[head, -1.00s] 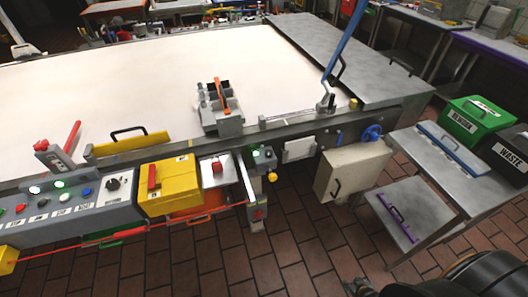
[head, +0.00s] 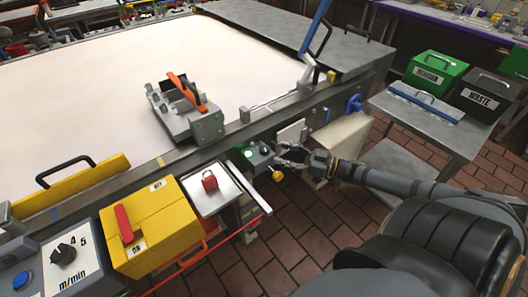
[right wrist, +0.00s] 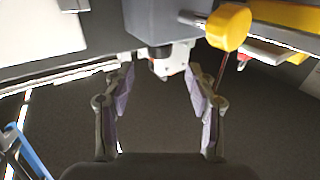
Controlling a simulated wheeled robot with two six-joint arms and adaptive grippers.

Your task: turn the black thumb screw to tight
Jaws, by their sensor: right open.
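A small grey box (head: 257,157) with a lit green lamp hangs on the front rail of the big table in the head view. A small black knob (head: 265,150) shows on it; I cannot tell surely if this is the thumb screw. A yellow knob (head: 278,175) sits just below. My right gripper (head: 284,154) is open beside the box on its right. In the right wrist view my right gripper (right wrist: 160,76) is open, with the underside of a grey box (right wrist: 168,18) and a small pale part ahead between the fingers. The yellow knob (right wrist: 228,27) is at upper right.
A yellow box (head: 150,235) and a tray (head: 227,190) with a red padlock-like piece are left of the grey box. A blue handwheel (head: 354,103) and cream cabinet are to the right. A side table (head: 415,120) holds green and black bins.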

